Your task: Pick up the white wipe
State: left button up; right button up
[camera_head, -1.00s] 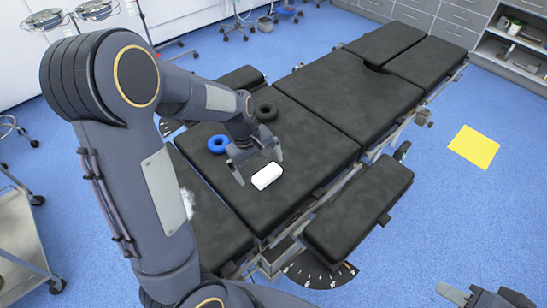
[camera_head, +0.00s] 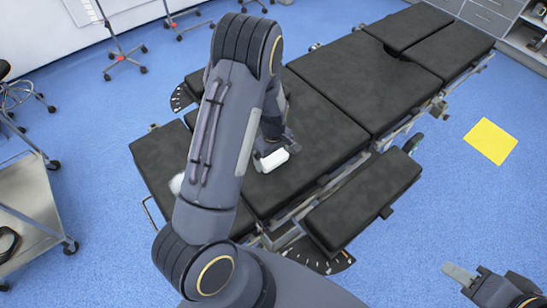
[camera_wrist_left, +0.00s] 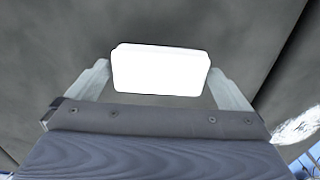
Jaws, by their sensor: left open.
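The white wipe (camera_head: 270,161) is a small white block lying on the black padded operating table (camera_head: 322,113). Whether the fingers reach down beside the wipe cannot be told. My right gripper (camera_head: 488,284) is at the lower right, away from the table, partly cut off.
A white fluffy thing (camera_head: 177,183) lies on the table's near left section, partly behind my arm. It also shows in the left wrist view (camera_wrist_left: 298,127). A yellow square (camera_head: 490,141) lies on the blue floor. A cart (camera_head: 32,205) stands at the left.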

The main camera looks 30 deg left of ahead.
pick_arm(q)
jog(key=shift+c, duration=0.4)
jog(key=c, duration=0.6)
jog(key=shift+r, duration=0.6)
jog(key=s+r, duration=0.1)
jog(key=r, duration=0.1)
jog(key=s+r, duration=0.2)
jog(key=s+a+r+b, duration=0.1)
jog(key=r, duration=0.2)
jog(key=shift+s+r, duration=0.1)
jog(key=shift+s, duration=0.05)
jog(key=s+r, duration=0.1)
jog(key=s, duration=0.2)
jog(key=s+a+r, duration=0.1)
jog(key=s+r, duration=0.1)
jog(key=s, duration=0.1)
jog(key=s+a+r, duration=0.1)
jog(key=s, duration=0.2)
jog(key=shift+s+r+p, duration=0.25)
jog(key=shift+p, duration=0.05)
